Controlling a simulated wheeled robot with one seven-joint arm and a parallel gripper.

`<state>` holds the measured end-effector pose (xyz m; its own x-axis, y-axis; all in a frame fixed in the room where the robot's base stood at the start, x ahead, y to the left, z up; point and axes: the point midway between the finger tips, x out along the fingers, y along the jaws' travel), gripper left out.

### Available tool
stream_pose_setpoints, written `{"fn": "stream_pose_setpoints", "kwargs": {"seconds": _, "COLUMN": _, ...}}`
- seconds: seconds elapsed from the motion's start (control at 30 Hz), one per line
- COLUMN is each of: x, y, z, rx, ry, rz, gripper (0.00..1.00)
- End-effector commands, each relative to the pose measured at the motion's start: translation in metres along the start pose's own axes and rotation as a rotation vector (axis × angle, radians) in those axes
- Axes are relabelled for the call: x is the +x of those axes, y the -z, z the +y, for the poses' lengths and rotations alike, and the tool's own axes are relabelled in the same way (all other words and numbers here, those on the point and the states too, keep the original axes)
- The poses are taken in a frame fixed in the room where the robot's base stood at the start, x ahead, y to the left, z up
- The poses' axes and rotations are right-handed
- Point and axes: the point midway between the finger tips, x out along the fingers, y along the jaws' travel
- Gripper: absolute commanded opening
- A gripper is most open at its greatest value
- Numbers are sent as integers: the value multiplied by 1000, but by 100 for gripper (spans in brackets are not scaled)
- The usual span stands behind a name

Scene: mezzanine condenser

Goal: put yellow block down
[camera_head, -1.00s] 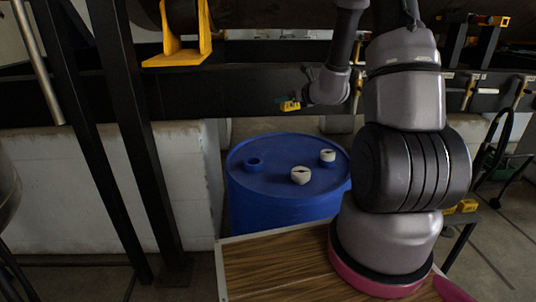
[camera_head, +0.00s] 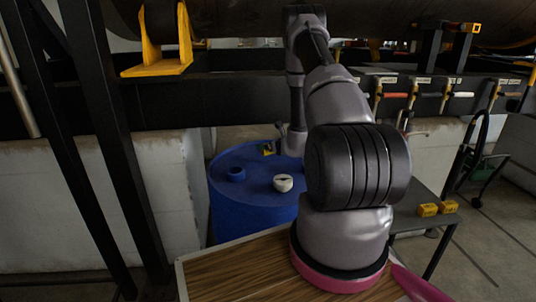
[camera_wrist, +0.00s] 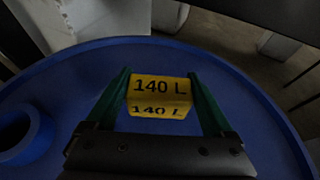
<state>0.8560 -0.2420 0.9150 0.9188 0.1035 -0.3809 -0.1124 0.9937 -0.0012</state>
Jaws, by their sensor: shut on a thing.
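My gripper (camera_wrist: 160,88) is shut on a yellow block (camera_wrist: 160,98) marked "140 L" in the wrist view, with one green finger on each side. Behind it lies the top of a blue drum (camera_wrist: 70,85). In the head view the yellow block (camera_head: 266,151) is a small patch at the far edge of the blue drum (camera_head: 232,205), partly hidden by my gripper. I cannot tell whether the block touches the drum top.
The drum top has a blue ring-shaped bung (camera_head: 236,174) and a white cap (camera_head: 283,183). Two yellow blocks (camera_head: 428,210) sit on a grey table (camera_head: 408,217) at the right. A wooden tabletop (camera_head: 235,272) is in front. A black beam (camera_head: 215,100) runs behind.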

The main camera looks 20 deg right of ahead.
Motion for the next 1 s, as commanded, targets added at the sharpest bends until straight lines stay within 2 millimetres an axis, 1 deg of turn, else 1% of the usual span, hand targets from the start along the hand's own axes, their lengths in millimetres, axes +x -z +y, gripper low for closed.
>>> {"fn": "stream_pose_setpoints", "kwargs": {"seconds": 0.1, "x": 6, "y": 17, "z": 0, "rx": 3, "ry": 0, "rz": 3, "gripper": 31}}
{"fn": "stream_pose_setpoints", "kwargs": {"seconds": 0.23, "x": 13, "y": 33, "z": 1, "rx": 2, "ry": -1, "rz": 3, "gripper": 31}}
{"fn": "stream_pose_setpoints", "kwargs": {"seconds": 0.6, "x": 15, "y": 36, "z": 1, "rx": 1, "ry": -1, "rz": 1, "gripper": 31}}
{"fn": "stream_pose_setpoints", "kwargs": {"seconds": 0.63, "x": 15, "y": 37, "z": 0, "rx": 1, "ry": 0, "rz": 1, "gripper": 91}}
{"fn": "stream_pose_setpoints", "kwargs": {"seconds": 0.67, "x": 15, "y": 36, "z": 0, "rx": 1, "ry": 0, "rz": 1, "gripper": 100}}
{"fn": "stream_pose_setpoints", "kwargs": {"seconds": 0.93, "x": 14, "y": 35, "z": 0, "rx": 1, "ry": 0, "rz": 1, "gripper": 100}}
{"fn": "stream_pose_setpoints", "kwargs": {"seconds": 1.0, "x": 11, "y": 33, "z": 0, "rx": 1, "ry": 0, "rz": 2, "gripper": 100}}
